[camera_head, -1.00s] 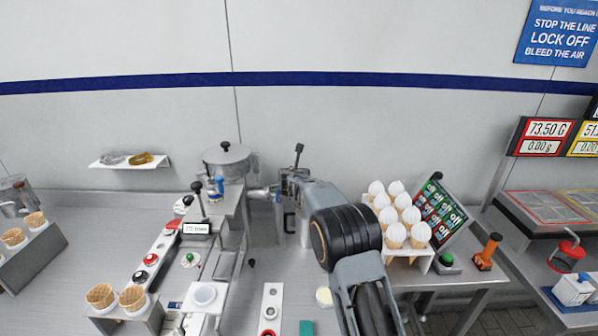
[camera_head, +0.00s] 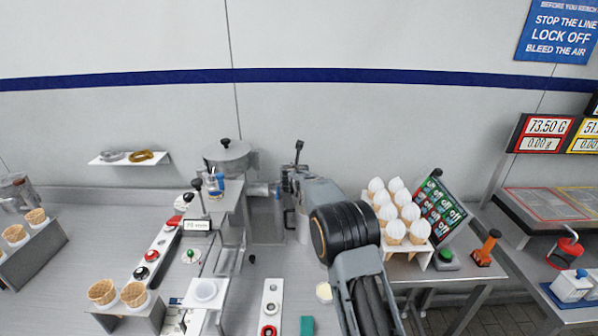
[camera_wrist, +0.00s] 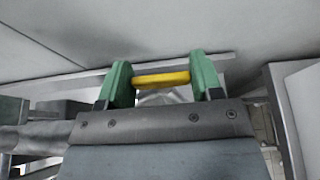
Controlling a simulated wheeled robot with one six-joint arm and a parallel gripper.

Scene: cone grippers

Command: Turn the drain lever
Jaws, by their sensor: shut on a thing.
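In the wrist view my gripper (camera_wrist: 163,74) has its two green fingers at either end of a short yellow bar (camera_wrist: 160,80). The bar spans the gap between them and looks to be the drain lever's handle. My gripper is shut on it. In the head view my gripper (camera_head: 284,188) is beside the metal pipe (camera_head: 258,189) of the lidded hopper (camera_head: 229,160). My arm comes in from the lower right, and the yellow bar cannot be made out there. The lever's pivot is hidden.
White-topped cones (camera_head: 407,213) stand in a rack close right of my arm. Left of the hopper are a black-knobbed lever (camera_head: 197,184) and a small display (camera_head: 196,225). A wall shelf (camera_head: 126,159) holds two rings. The wall is close behind the hopper.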

